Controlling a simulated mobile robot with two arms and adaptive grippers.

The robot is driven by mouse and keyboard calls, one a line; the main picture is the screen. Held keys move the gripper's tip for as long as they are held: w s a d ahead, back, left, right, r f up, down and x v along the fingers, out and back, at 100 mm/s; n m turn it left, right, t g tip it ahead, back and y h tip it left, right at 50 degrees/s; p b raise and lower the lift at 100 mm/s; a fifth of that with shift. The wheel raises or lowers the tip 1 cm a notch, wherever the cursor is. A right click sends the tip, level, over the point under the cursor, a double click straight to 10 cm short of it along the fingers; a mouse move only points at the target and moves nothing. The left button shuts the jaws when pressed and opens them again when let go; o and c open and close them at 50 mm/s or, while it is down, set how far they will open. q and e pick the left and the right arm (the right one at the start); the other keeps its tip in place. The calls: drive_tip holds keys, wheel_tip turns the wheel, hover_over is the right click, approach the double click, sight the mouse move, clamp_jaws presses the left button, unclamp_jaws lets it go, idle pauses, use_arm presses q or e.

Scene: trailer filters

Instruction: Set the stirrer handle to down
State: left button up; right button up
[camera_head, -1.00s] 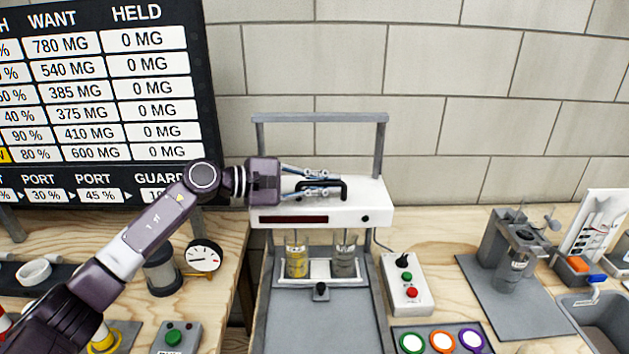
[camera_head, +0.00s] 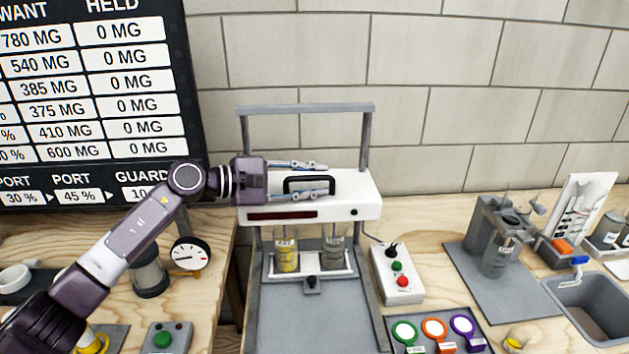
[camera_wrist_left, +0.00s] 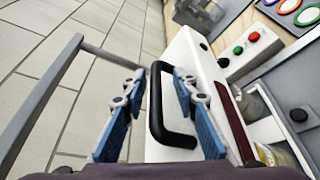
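The stirrer (camera_head: 355,206) is a white box on a grey frame, with a black bar handle (camera_head: 310,180) on its front top. Two glass beakers stand under it, one with yellow contents (camera_head: 286,256) and one greyish (camera_head: 333,254). My left gripper (camera_head: 322,179) comes in from the left and is open, one finger above the handle and one below. In the left wrist view the handle (camera_wrist_left: 156,115) lies between the two blue-padded fingers (camera_wrist_left: 157,90), with gaps on both sides. My right gripper is not in view.
The grey frame's top crossbar (camera_head: 305,108) stands above the stirrer box. A small control box (camera_head: 398,272) with green and red buttons is at right. Coloured rings (camera_head: 434,330), a grey stand (camera_head: 495,240) and a sink (camera_head: 595,305) lie further right. A gauge (camera_head: 188,254) stands at left.

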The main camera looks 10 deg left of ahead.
use_arm(q)
drive_tip(key=v, duration=1.2)
